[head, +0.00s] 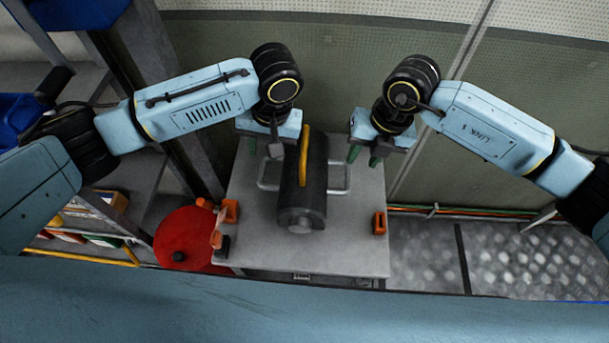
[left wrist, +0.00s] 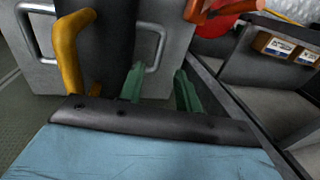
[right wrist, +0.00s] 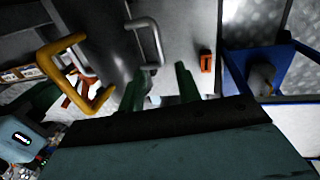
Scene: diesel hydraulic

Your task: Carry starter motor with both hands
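The starter motor (head: 302,205) is a dark cylinder lying on a grey table (head: 350,240), with a yellow handle (head: 304,157) on top. A grey bar handle sticks out on its left (head: 266,180) and another on its right (head: 345,180). My left gripper (head: 272,146) is above and behind the left bar; its green fingers (left wrist: 160,90) are apart, with the bar just beyond the tips. My right gripper (head: 365,157) is open near the right bar, which shows beyond its green fingers (right wrist: 160,88) in the right wrist view. Neither gripper visibly holds anything.
Orange objects sit on the table's left edge (head: 230,211), and an orange block (head: 380,222) on its right. A red round drum (head: 185,238) and shelving stand to the left. A wall rises behind the table. Metal plate floor (head: 510,255) lies to the right.

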